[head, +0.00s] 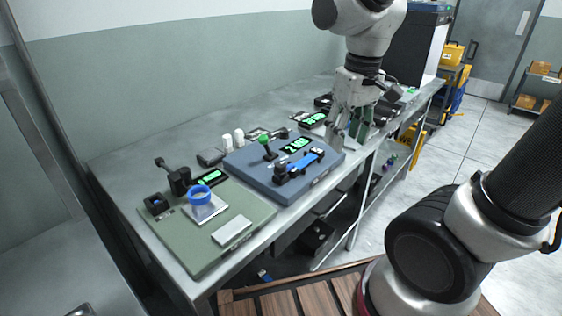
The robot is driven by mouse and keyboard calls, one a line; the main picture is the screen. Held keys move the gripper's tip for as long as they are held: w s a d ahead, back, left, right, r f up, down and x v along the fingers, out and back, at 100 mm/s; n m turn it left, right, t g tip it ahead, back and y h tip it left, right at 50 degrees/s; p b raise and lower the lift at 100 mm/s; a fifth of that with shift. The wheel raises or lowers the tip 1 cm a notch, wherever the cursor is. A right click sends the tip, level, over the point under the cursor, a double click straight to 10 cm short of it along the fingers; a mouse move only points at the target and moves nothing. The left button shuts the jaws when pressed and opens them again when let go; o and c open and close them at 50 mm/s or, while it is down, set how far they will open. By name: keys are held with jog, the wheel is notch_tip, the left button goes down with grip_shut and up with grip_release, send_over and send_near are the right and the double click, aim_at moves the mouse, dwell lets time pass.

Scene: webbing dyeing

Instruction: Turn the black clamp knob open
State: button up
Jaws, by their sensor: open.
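A blue-grey board (240,162) lies on the metal bench (130,172). On it are a black clamp-like fixture (283,173) with a bright blue strip (306,160), a green-topped knob (265,140) and a green-lit display (296,145). Black parts sit on the fixture, but I cannot tell which one is the black clamp knob. My gripper (350,136) is open, fingers pointing down, at the right end of the blue-grey board. It appears apart from the fixture, and I see nothing held. It hides part of the bench behind it.
A green board (250,209) at the front left holds a blue ring (200,195), a black upright device (179,181) and a pale block (231,232). Two white bottles (233,138) stand behind the blue-grey board. Open floor (455,150) lies right of the bench.

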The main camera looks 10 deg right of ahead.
jog(key=m+g, duration=0.2)
send_over(280, 164)
jog(key=s+d, duration=0.3)
jog(key=s, duration=0.1)
notch_tip(280, 164, down, 4)
jog(key=w+a+m, duration=0.1)
jog(key=w+m, duration=0.1)
jog(key=w+a+m+t, duration=0.1)
jog(key=w+m, duration=0.1)
jog(key=shift+a+m, duration=0.4)
jog(key=shift+m, duration=0.8)
notch_tip(280, 164, down, 8)
jog(key=shift+r, duration=0.1)
jog(key=c, duration=1.1)
